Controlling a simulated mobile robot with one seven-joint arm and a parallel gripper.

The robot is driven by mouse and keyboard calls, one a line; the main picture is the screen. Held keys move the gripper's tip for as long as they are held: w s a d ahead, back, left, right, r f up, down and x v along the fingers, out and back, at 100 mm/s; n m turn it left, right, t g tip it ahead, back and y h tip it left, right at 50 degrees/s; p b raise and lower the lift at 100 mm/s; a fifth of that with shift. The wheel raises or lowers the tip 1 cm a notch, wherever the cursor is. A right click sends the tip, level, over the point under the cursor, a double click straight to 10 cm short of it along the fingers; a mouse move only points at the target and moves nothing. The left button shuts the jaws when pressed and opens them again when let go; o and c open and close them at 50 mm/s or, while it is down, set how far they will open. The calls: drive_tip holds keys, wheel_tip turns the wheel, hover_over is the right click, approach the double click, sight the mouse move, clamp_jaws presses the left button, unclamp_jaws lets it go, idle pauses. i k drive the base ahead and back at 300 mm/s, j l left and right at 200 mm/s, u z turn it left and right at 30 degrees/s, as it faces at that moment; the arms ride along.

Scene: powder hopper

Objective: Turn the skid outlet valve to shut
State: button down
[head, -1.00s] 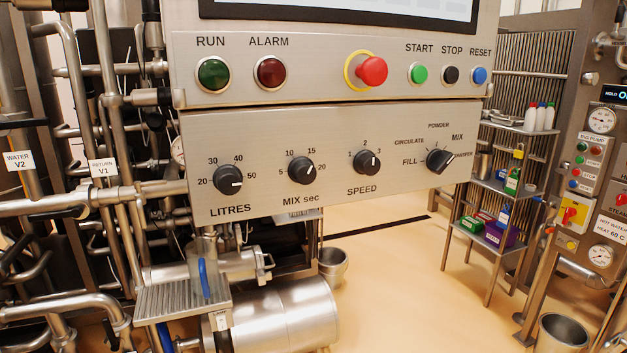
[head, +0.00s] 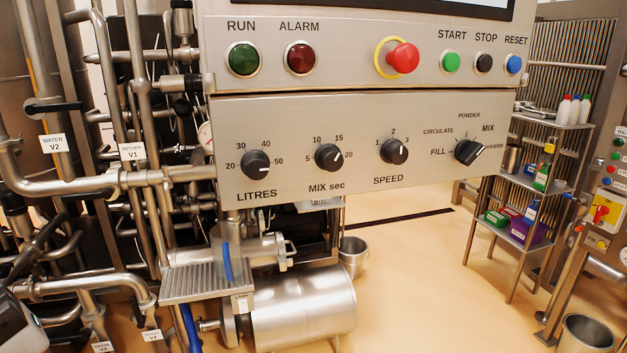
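No label that I can read as the skid outlet valve shows. A small tag (head: 152,336) at the lower left hangs by the low steel pipes; its wording is too small to read surely, and no handle is clear beside it. Another small tag (head: 102,347) is cut by the bottom edge. The water valve V2 tag (head: 52,144) and return valve V1 tag (head: 132,151) are readable higher up. A white and dark part of my arm, likely near my gripper (head: 14,322), enters at the lower left edge. Its fingertips are not clear, so I cannot tell their opening.
The control panel (head: 350,185) with knobs and buttons overhangs the centre. Dense pipework (head: 75,186) fills the left. A ribbed step (head: 195,284) and steel cylinder (head: 300,308) stand below. A shelf rack (head: 520,185) is at right. The floor (head: 410,275) between is open.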

sight(140, 321)
drive_tip(key=i+j+u, duration=0.15)
drive_tip(key=u, duration=0.25)
drive_tip(key=i+j+u, duration=0.1)
drive_tip(key=i+u, duration=0.15)
drive_tip(key=u, duration=0.15)
drive_tip(key=i+u, duration=0.2)
drive_tip(key=u, duration=0.2)
